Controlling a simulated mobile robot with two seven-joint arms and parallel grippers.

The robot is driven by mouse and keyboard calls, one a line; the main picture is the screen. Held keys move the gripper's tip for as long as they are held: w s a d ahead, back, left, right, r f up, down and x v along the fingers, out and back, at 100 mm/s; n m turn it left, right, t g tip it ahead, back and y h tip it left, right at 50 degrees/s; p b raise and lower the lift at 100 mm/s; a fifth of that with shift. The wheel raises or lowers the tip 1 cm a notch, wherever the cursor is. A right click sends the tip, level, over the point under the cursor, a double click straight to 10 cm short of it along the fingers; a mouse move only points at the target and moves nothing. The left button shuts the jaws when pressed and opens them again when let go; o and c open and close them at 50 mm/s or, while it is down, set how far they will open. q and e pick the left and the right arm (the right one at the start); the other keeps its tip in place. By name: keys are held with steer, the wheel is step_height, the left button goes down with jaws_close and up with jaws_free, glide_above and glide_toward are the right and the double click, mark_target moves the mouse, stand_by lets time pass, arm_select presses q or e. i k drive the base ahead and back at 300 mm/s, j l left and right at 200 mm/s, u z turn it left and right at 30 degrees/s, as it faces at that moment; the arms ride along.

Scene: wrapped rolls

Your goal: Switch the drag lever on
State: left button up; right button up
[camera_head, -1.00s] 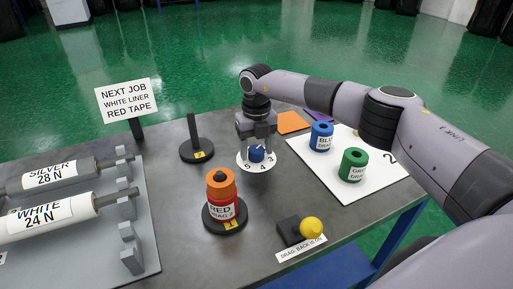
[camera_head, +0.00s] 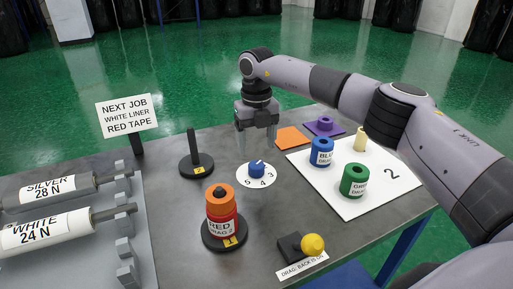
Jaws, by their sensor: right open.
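The drag lever (camera_head: 312,244) has a yellow ball knob on a dark block (camera_head: 290,246) near the table's front right. A white label reading "DRAG: BACK IS O…" (camera_head: 302,266) lies in front of it, its end hard to read. My right gripper (camera_head: 256,147) hangs above the table behind the blue dial, fingers down, open and empty. It is far behind the lever, up and to the left of it in the picture. The blue dial (camera_head: 256,171) sits on a white disc numbered 3, 4 and 5. My left gripper is not in view.
A red roll (camera_head: 222,225) with an orange top stands on a spindle left of the lever. Blue (camera_head: 322,153) and green (camera_head: 354,181) rolls stand on a white board (camera_head: 345,206).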

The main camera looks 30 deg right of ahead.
mark_target(312, 245)
steer(key=k+l, duration=0.25)
steer(key=k, duration=0.2)
steer(key=k+l, duration=0.25)
steer(key=k, duration=0.25)
steer(key=k+l, duration=0.25)
steer(key=k, duration=0.2)
